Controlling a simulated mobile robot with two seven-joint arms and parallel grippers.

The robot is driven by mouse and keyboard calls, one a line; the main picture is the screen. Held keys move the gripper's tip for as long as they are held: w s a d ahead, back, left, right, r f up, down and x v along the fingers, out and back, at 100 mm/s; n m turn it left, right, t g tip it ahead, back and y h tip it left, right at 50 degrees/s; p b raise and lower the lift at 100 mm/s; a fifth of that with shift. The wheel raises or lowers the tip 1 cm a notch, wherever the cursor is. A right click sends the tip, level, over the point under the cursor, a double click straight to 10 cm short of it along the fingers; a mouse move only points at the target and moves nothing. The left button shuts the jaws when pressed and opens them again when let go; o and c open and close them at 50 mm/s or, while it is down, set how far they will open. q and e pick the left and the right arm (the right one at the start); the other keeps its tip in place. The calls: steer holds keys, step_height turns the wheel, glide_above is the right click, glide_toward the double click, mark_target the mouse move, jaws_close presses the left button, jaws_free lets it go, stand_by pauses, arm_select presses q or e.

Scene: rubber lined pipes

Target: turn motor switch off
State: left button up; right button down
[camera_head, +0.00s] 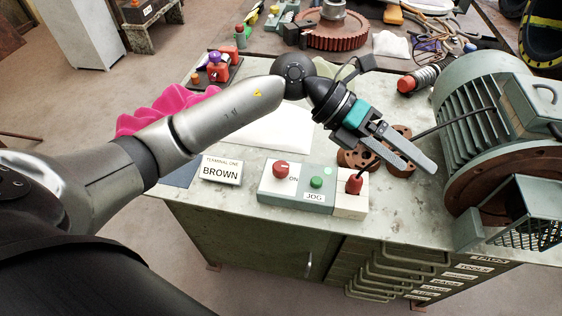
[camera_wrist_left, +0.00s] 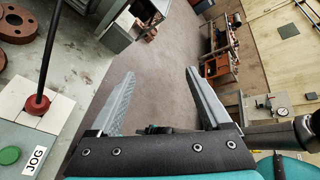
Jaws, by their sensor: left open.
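A control box (camera_head: 298,189) sits on the near edge of the bench. It has a red button (camera_head: 281,169) beside the word ON, a green button (camera_head: 316,182) above a JOG label, and a red switch (camera_head: 354,184) on a cream block at its right end. In the left wrist view the red switch (camera_wrist_left: 38,103) has a thin dark rod or cable rising from it, and the green button (camera_wrist_left: 10,155) is at the lower left. My left gripper (camera_head: 420,167) is open and empty, above and to the right of the box, apart from it. My right gripper is out of view.
A large grey-green motor (camera_head: 470,110) stands at the right of the bench. Brown round flanges (camera_head: 358,158) lie behind the gripper. A label reading BROWN (camera_head: 221,170), a pink cloth (camera_head: 165,108) and a white sheet (camera_head: 270,130) are on the left. Drawers (camera_head: 395,270) are below.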

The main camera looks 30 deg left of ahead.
arm_select(q)
steer(key=w+a+f+m+y, duration=0.15)
steer(key=a+f+y, duration=0.35)
steer(key=a+y, duration=0.5)
steer(key=r+n+y, duration=0.1)
steer(key=n+y, duration=0.1)
steer(key=y, duration=0.1)
glide_above(281, 166)
steer(key=shift+m+g, duration=0.25)
steer(key=shift+g, duration=0.05)
step_height(281, 166, down, 15)
steer(key=shift+r, duration=0.1)
jaws_close()
